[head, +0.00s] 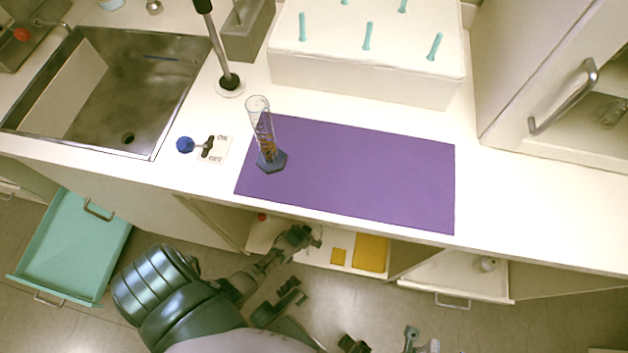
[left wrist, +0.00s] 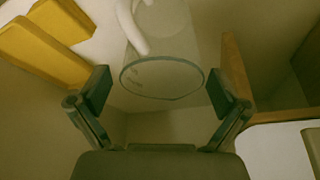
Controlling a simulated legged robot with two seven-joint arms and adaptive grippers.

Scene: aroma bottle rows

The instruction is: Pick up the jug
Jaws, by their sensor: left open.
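The jug (left wrist: 165,75) is clear, with a round rim and a white curved handle at the top of the left wrist view. It stands in the space under the counter and lies ahead of and between my left fingertips, with no clear contact. I cannot make it out in the head view, where my left arm and the counter edge hide that space. My left gripper (head: 302,238) is at the opening under the counter's front edge; its two spread fingers also show in the left wrist view (left wrist: 163,95).
A measuring cylinder (head: 266,140) stands on the purple mat (head: 380,185) on the counter above. Yellow blocks (left wrist: 45,50) lie left of the jug, and a brown panel edge (left wrist: 236,75) is close on its right. An open teal drawer (head: 70,245) juts out at left.

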